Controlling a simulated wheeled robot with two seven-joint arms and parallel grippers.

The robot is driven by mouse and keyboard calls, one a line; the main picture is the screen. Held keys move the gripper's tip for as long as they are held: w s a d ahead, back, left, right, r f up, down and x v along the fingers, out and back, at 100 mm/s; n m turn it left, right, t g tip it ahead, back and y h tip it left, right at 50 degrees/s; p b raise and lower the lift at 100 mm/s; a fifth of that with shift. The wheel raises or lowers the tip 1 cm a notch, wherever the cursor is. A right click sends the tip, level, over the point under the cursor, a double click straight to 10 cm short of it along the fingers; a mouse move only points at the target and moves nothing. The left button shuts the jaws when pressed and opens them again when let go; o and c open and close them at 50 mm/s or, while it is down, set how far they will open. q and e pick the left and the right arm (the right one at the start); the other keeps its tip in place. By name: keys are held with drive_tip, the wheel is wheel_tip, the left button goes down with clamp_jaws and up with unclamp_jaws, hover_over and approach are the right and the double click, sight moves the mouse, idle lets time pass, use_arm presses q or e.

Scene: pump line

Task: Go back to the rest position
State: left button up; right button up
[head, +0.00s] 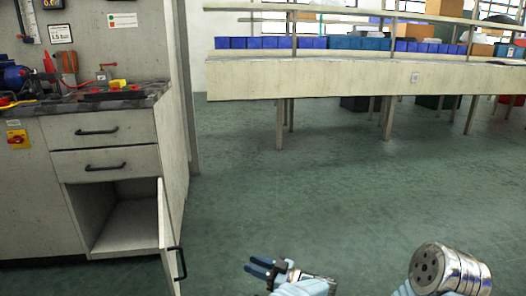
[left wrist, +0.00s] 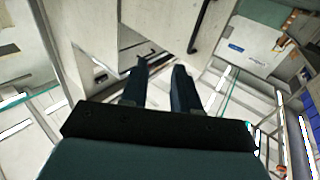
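My left gripper (head: 258,267) shows at the bottom middle of the head view, over the green floor and to the right of the cabinet. Its two dark fingers also show in the left wrist view (left wrist: 160,70), apart with nothing between them. My right gripper does not show in either view; a metal arm part of mine is at the bottom right of the head view.
A grey cabinet (head: 105,138) with two shut drawers stands at the left. Its lower door (head: 170,240) hangs open, near my left gripper. A long workbench (head: 340,80) with blue bins (head: 265,43) stands at the back. The floor (head: 300,185) between is clear.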

use_arm(q)
drive_tip(key=w+a+f+m+t+h, duration=0.5)
drive_tip(key=a+f+m+h, duration=0.3)
drive_tip(key=a+f, duration=0.4)
drive_tip(key=s+a+f+m+g+h, duration=0.15)
drive_tip(key=s+f+g+h, duration=0.25)
drive_tip(key=s+f+h, duration=0.45)
drive_tip(key=s+d+f+m+g+h, duration=0.15)
drive_tip(key=s+g, duration=0.25)
drive_tip(key=s, duration=1)
drive_tip(key=s+d+g+h, duration=0.2)
drive_tip(key=s+g+h, duration=0.15)
drive_tip(key=s, duration=1.05)
wheel_tip(320, 180, up, 14)
drive_tip(key=p, duration=1.4)
drive_tip(key=shift+s+d+m, duration=0.2)
drive_tip(key=shift+s+m, duration=0.1)
drive_tip(key=shift+s, duration=0.05)
